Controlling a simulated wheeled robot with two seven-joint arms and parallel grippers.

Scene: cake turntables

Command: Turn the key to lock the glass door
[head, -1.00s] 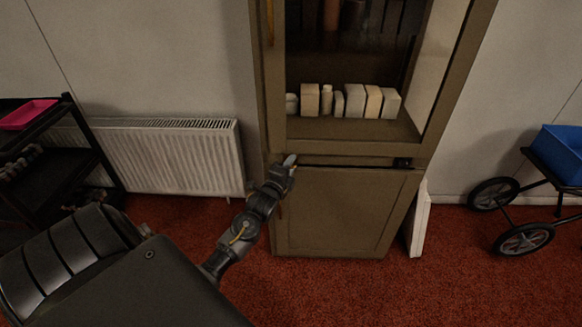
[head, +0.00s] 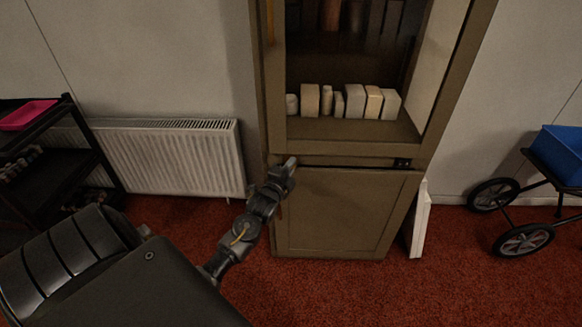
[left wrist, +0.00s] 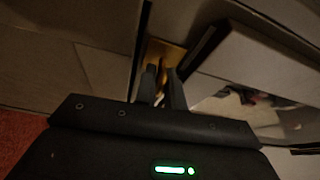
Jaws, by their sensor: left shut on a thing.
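The glass door (head: 345,149) is the framed upper front of a tall olive-brown cabinet, and it looks closed or nearly so. My left gripper (head: 290,165) is at the lower left corner of its frame. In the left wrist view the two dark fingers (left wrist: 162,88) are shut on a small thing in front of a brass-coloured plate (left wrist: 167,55). The thing is probably the key, but the fingers hide most of it and I cannot tell its angle. My right gripper is not in view.
Behind the glass stand several pale blocks (head: 355,101). A solid lower panel (head: 335,213) is below. A white radiator (head: 170,157) and a dark shelf with a pink tray (head: 27,115) are left. A cart with a blue bin (head: 560,148) is right. Red carpet in front is clear.

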